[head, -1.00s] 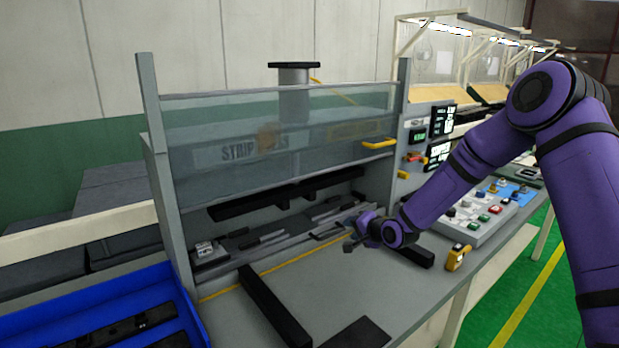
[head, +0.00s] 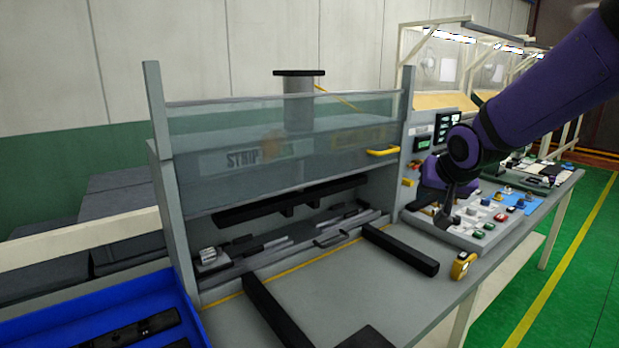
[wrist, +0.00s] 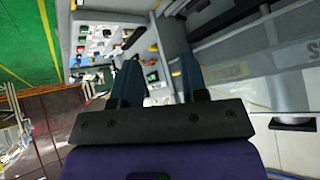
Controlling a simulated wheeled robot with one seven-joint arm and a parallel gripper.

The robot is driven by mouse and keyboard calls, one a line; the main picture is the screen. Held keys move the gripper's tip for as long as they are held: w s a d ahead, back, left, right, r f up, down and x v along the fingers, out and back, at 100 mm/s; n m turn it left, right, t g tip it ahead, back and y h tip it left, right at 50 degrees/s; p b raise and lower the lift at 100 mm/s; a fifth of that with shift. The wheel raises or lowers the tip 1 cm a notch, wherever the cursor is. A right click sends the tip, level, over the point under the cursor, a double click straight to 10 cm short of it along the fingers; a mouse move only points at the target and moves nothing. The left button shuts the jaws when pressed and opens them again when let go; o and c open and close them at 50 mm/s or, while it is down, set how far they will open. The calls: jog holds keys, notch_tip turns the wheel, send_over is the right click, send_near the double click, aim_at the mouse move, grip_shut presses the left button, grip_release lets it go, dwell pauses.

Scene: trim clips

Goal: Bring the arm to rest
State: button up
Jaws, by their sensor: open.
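My purple arm (head: 545,85) reaches in from the upper right in the head view. My gripper (head: 443,217) points down over the left part of the control panel with coloured buttons. In the wrist view my gripper (wrist: 158,65) is open, with two dark fingers apart and nothing seen between them. Beyond the fingers the button panel (wrist: 98,45) shows. Whether the fingertips touch anything cannot be told.
The press station has a clear guard (head: 290,150) with a yellow handle (head: 383,151). Black bars (head: 400,250) lie on the grey bench. A yellow device (head: 462,265) sits at the bench's front edge. A blue bin (head: 60,312) with dark strips stands at the lower left.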

jog(key=s+d+r+g, duration=0.1)
jog(key=s+r, duration=0.1)
jog(key=s, duration=0.7)
jog(key=s+d+r+n+g, duration=0.1)
jog(key=s+d, duration=0.1)
jog(key=s, duration=0.8)
jog(key=s+d+r+n+g, duration=0.1)
jog(key=s+r, duration=0.1)
jog(key=s, duration=0.8)
jog(key=shift+d+r, duration=0.35)
